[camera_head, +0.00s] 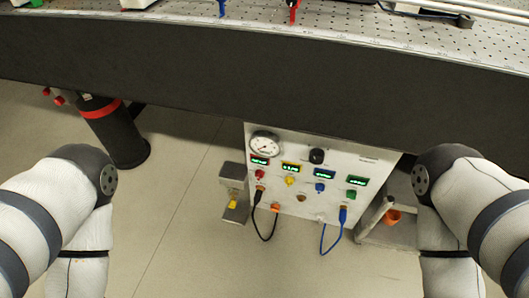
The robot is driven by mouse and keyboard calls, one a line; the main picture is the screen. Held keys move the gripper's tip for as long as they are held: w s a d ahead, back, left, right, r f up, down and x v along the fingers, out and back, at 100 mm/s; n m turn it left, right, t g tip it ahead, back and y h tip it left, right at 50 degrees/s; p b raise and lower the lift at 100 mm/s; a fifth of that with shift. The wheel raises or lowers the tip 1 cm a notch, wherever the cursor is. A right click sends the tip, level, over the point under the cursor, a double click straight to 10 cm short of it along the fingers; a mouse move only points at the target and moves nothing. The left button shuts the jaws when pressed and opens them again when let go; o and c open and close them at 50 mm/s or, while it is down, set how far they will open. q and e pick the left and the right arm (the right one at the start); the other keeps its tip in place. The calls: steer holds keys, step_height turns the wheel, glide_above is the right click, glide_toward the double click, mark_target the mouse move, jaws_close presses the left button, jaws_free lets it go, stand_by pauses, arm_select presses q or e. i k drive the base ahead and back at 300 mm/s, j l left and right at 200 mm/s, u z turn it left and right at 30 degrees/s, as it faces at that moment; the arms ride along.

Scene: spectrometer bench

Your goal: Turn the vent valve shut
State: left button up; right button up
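Neither gripper shows in the head view; only bent parts of my two arms are in the picture, at the left and right. Two small valve-like handles stand at the near edge of the perforated bench top (350,22), cut by the top of the picture: a blue handle (221,9) and a red handle (294,11). A black knob (317,156) sits on the white control panel (280,215) under the bench. No label that I can read tells which of these is the vent valve, and I cannot tell how far any is turned.
The panel carries a round gauge (264,144), lit displays, coloured knobs and looped black (258,225) and blue (335,240) cables. The bench's dark front (200,75) spans the view. A black cylinder with a red band (120,140) stands at left.

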mark_target(321, 217)
steer(key=k+l+z, duration=0.1)
steer(key=l+z, duration=0.2)
steer(key=z, duration=0.2)
steer(key=l, duration=0.95)
steer(key=i+u, duration=0.05)
